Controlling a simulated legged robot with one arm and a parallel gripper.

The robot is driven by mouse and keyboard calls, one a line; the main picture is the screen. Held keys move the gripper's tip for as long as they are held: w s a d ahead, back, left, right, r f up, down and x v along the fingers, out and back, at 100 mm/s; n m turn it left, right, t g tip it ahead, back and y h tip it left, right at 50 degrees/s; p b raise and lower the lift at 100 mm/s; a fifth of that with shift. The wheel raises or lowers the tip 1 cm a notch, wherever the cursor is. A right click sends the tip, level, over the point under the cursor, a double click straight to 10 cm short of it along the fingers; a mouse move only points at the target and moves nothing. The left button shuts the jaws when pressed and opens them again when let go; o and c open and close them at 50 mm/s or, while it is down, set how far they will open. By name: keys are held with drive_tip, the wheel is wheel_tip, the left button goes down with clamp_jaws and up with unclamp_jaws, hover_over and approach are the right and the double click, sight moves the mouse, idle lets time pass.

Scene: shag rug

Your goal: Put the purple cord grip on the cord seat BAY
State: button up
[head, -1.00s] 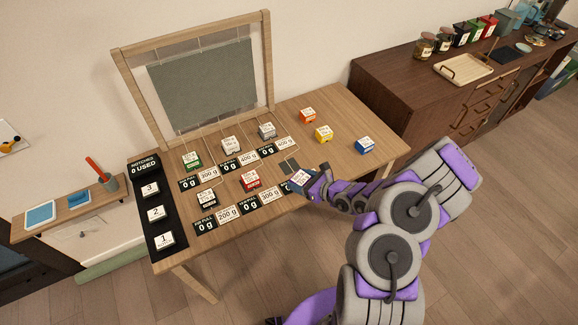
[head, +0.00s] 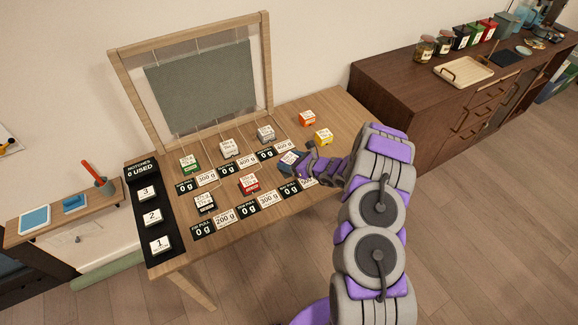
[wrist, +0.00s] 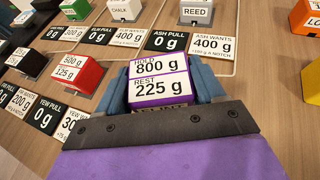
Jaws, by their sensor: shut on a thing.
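The purple cord grip (wrist: 160,102) is a small block with a white top label reading hold 800 g, rest 225 g. My gripper (wrist: 160,80) is shut on it, with a blue-grey finger on each side. In the head view the grip (head: 289,158) is above the table's right-centre, just right of the red block. A front-row pull display (head: 290,187) stands just below my gripper; its name is too small to read. I cannot read BAY in any view, and the table right under the held grip is hidden.
A red block (wrist: 76,78) sits left of the grip. The ash displays (wrist: 168,42) and a grey block (wrist: 195,12) are beyond it. Orange (head: 307,118) and yellow (head: 323,136) blocks stand at the right. Cords run down from the wooden frame (head: 268,62).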

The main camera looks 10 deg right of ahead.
drive_tip(key=shift+w, duration=0.45)
wheel_tip(320, 180, down, 4)
drive_tip(key=shift+w+r+b, duration=0.1)
drive_tip(key=shift+r+b, duration=0.05)
drive_tip(key=shift+b, duration=0.45)
drive_tip(key=shift+r, duration=0.1)
drive_tip(key=o, duration=1.1)
